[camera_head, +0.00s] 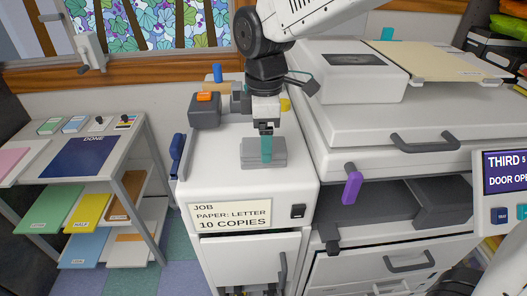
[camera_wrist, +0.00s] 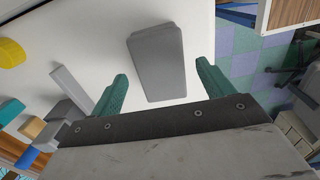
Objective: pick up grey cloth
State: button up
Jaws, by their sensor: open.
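The grey cloth (camera_head: 263,159) lies as a folded, block-like stack on top of the white cabinet, above the job label. In the wrist view the grey cloth (camera_wrist: 158,64) is a plain grey rounded rectangle on the white top. No contact with the cloth shows.
Left of the cloth are a dark box with an orange top (camera_head: 205,110) and a blue-handled item (camera_head: 177,150) at the cabinet's edge. The copier (camera_head: 400,130) stands close on the right. A shelf table (camera_head: 140,130) with coloured paper is at left.

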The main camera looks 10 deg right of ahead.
jog(key=shift+f, duration=1.3)
jog(key=c, duration=1.1)
jog(key=shift+o, duration=0.2)
jog(key=shift+r, duration=0.15)
jog(key=shift+r, duration=0.6)
notch_tip(320, 180, up, 2)
jog(key=shift+r, duration=0.2)
jog(key=s+d+r, duration=0.1)
jog(key=s+d, duration=0.7)
jog(key=s, duration=0.5)
jog(key=shift+s+d, duration=0.2)
jog(key=shift+s, duration=0.2)
